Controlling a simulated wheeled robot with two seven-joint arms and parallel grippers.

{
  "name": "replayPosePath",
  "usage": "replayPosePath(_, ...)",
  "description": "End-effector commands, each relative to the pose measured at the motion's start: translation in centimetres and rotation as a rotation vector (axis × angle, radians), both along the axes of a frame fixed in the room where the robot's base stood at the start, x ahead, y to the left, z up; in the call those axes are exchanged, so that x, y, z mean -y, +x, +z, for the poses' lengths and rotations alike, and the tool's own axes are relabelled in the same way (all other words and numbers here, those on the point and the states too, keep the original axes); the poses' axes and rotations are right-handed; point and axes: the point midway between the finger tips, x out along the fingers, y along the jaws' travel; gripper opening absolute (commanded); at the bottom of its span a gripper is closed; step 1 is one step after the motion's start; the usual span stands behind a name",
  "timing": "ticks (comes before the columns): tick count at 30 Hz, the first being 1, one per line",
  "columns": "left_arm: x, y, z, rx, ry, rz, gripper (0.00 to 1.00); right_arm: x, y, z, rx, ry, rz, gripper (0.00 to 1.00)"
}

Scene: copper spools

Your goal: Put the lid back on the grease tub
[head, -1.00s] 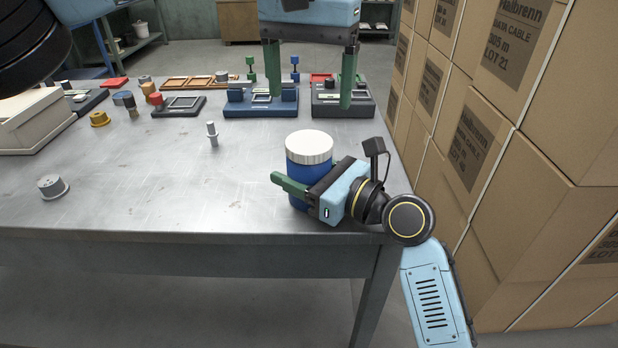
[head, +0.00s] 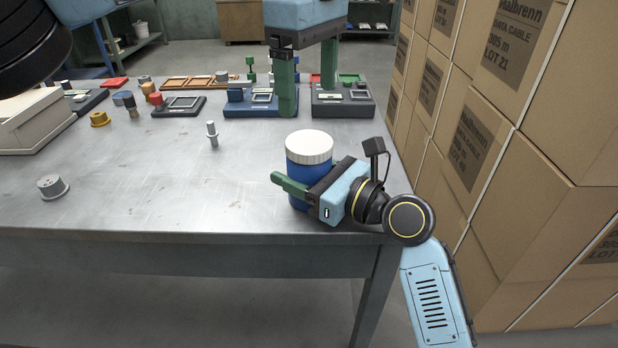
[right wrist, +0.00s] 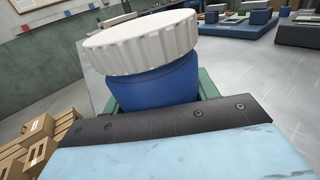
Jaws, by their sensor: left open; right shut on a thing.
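The grease tub (head: 306,190) is a blue cylinder standing upright near the front right of the table. Its white ribbed lid (head: 309,147) sits on top of it; I cannot tell whether it is screwed tight. The right wrist view also shows the lid (right wrist: 143,43) over the blue tub (right wrist: 155,85). My right gripper (head: 292,181) is shut around the tub's body, below the lid, with its far finger mostly hidden. My left gripper (head: 309,101) is open and empty, with its fingers pointing down, above and apart from the lid.
A small grey peg part (head: 212,135) and a grey round knob (head: 52,187) stand on the table. Blue (head: 250,103) and dark (head: 342,111) fixtures line the back. Stacked cartons (head: 480,140) rise close by on the right.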

Motion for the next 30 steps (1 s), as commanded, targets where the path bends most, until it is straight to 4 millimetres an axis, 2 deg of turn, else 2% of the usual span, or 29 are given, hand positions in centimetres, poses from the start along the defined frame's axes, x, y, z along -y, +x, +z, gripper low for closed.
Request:
replayPosePath(21,0.0,0.0,-0.01,0.0,0.0,1.33,0.82,0.01,0.0,-0.07,-0.002,-0.001,0.0,0.0)
replayPosePath(27,0.0,0.0,-0.01,0.0,0.0,1.606,0.82,0.01,0.0,-0.07,-0.002,-0.001,0.0,0.0)
replayPosePath(30,0.0,0.0,-0.01,0.0,0.0,1.688,0.82,0.01,0.0,-0.07,-0.002,-0.001,0.0,0.0)
